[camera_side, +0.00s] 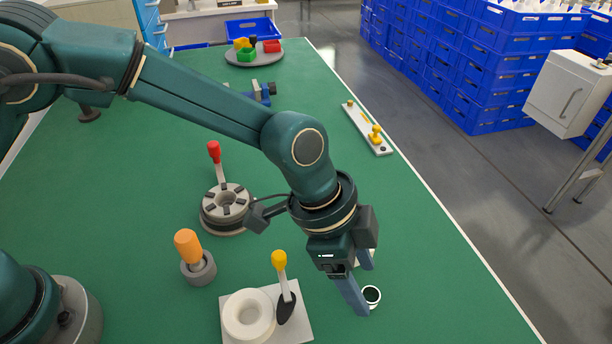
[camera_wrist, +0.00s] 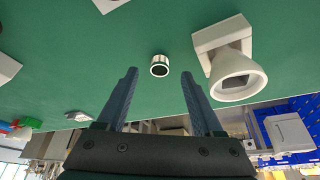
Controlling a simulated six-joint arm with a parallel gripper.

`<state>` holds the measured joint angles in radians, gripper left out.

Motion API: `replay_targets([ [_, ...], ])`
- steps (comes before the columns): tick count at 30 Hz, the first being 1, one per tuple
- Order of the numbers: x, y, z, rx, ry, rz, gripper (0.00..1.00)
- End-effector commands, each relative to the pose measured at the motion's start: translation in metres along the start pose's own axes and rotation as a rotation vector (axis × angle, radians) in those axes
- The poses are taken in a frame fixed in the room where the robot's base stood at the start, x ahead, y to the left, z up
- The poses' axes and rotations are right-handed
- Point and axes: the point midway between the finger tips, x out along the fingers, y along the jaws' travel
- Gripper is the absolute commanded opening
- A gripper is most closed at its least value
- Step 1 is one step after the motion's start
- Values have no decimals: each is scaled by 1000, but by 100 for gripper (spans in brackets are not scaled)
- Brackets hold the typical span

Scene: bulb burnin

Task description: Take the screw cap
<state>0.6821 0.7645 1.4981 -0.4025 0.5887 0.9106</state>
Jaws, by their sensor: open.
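The screw cap (camera_side: 371,295) is a small white-rimmed ring with a dark inside, on the green table near its right edge. In the wrist view the cap (camera_wrist: 160,66) shows between and slightly beyond my fingertips, its dark opening facing the camera. My gripper (camera_side: 361,289) is open and empty, with its blue-grey fingers pointing down close to the cap. In the side view one finger stands just left of the cap. In the wrist view the fingers (camera_wrist: 159,76) are spread on either side of it, and I cannot tell the remaining height.
In the wrist view a white block with a flared round socket (camera_wrist: 238,75) stands right of the cap. In the side view a white plate (camera_side: 300,328) bears a white ring and a yellow-handled tool. An orange-handled tool (camera_side: 188,243) and a grey round fixture (camera_side: 228,205) stand further left.

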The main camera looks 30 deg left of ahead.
Motion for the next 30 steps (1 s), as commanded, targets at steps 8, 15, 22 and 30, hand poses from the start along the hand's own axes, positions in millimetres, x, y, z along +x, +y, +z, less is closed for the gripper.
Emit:
replay_targets([
  [8, 27, 0, 0, 1, -1, 1, 68],
  [15, 30, 0, 0, 0, 0, -1, 68],
  [22, 30, 0, 0, 0, 0, -1, 15],
  [30, 30, 0, 0, 0, 0, -1, 0],
])
